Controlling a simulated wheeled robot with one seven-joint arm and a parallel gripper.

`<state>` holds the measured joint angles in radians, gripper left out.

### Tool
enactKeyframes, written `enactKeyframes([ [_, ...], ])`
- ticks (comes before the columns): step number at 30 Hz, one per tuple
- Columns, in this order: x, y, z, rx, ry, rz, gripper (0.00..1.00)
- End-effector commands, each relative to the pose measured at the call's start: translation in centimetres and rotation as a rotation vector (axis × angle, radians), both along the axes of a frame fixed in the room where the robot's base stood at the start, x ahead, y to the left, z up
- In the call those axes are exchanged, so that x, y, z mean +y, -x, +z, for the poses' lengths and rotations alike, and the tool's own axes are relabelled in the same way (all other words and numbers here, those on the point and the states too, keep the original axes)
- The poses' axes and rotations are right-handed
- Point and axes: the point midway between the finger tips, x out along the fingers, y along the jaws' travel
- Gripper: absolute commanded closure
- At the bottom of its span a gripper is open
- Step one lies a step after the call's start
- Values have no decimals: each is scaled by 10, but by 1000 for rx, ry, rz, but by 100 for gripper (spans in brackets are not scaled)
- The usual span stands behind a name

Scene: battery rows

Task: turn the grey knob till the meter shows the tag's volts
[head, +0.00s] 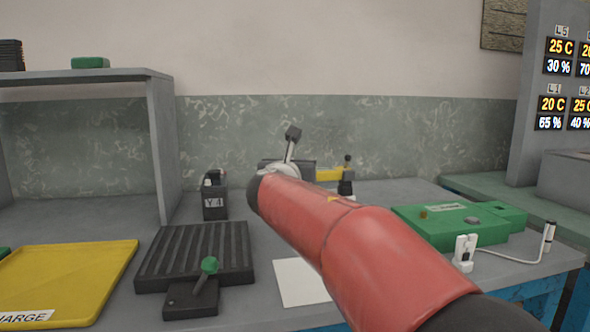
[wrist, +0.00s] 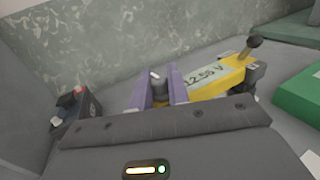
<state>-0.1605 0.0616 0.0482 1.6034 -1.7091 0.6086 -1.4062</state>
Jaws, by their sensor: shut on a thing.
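The yellow meter (wrist: 239,74) lies on the bench and its pale display (wrist: 203,75) reads what looks like 12.55 V, with the left end partly hidden by a finger. The grey knob (wrist: 158,88), with a white mark on top, sits at the meter's left end. My gripper (wrist: 162,91) has its purple fingers shut on the knob, one on each side. In the head view my red arm hides the gripper and knob; part of the meter (head: 328,175) shows behind it. I cannot make out a tag with volts in either view.
A dark battery marked Y1 (head: 214,201) stands left of the meter. A black ribbed plate (head: 200,250) with a green-knobbed lever (head: 208,267) and a yellow tray (head: 75,275) are front left. A green case (head: 450,228) is at right. A white sheet (head: 297,283) lies in front.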

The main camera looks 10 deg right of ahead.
Motion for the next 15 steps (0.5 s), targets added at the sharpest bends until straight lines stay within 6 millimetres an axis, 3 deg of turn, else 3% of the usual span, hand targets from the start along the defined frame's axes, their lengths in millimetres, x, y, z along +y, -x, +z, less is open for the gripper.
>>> enactKeyframes([
  [15, -2, 0, -2, -1, 0, 348, 100],
])
